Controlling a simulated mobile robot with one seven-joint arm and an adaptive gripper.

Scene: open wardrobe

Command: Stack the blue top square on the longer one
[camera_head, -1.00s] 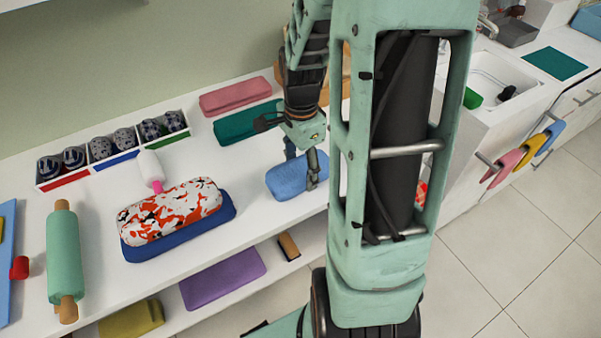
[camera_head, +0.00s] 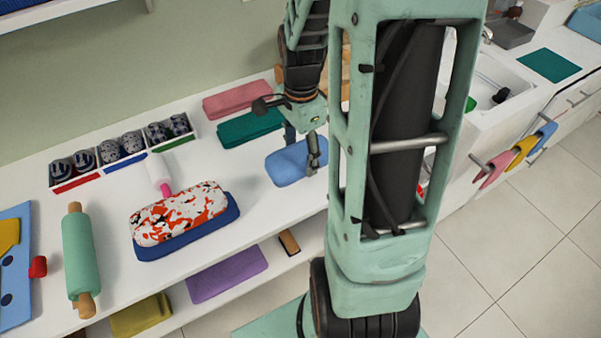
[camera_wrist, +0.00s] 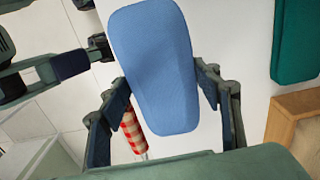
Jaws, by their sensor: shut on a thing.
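The light blue folded piece (camera_head: 292,165) is at the right part of the white table in the head view. My gripper (camera_head: 301,160) is shut on it, with a finger on either side. In the wrist view, the blue piece (camera_wrist: 158,70) is between the two fingers of my gripper (camera_wrist: 165,110). I cannot tell how far it is above the table. A darker blue, longer piece (camera_head: 192,240) lies under a red, white and black patterned piece (camera_head: 180,212), left of my gripper. Most of its top is hidden.
Teal (camera_head: 250,128) and pink (camera_head: 237,99) folded pieces lie behind my gripper. A green rolling pin (camera_head: 80,258), a small white roller (camera_head: 158,170) and a divided box (camera_head: 122,148) are to the left. A purple piece (camera_head: 227,275) lies on the lower shelf.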

